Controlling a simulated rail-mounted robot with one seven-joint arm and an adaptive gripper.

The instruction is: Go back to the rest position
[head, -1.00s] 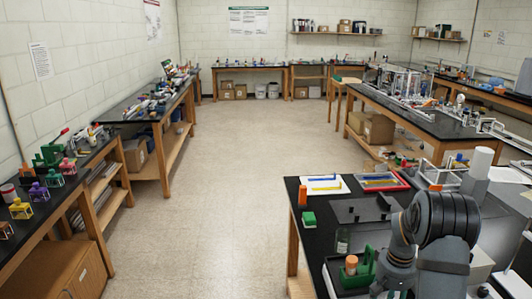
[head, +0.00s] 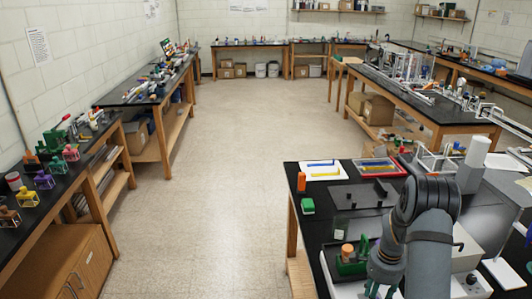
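My arm (head: 428,215) rises over the near right bench, bent at a large dark joint. My gripper (head: 378,287) hangs low at the bottom edge of the head view, pointing down. It is small and partly cut by the frame edge, so its opening is unclear. I see no object held in it. A green holder (head: 350,267) with an orange-capped item (head: 347,250) stands just to the left of my gripper, and I cannot tell whether they touch.
The near bench (head: 322,238) carries a white sheet with blue and yellow bars (head: 323,170), a red-rimmed tray (head: 378,168), an orange cylinder (head: 301,182), a green block (head: 308,206) and a white cylinder (head: 475,157). Left benches hold coloured parts. The aisle floor (head: 215,190) is clear.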

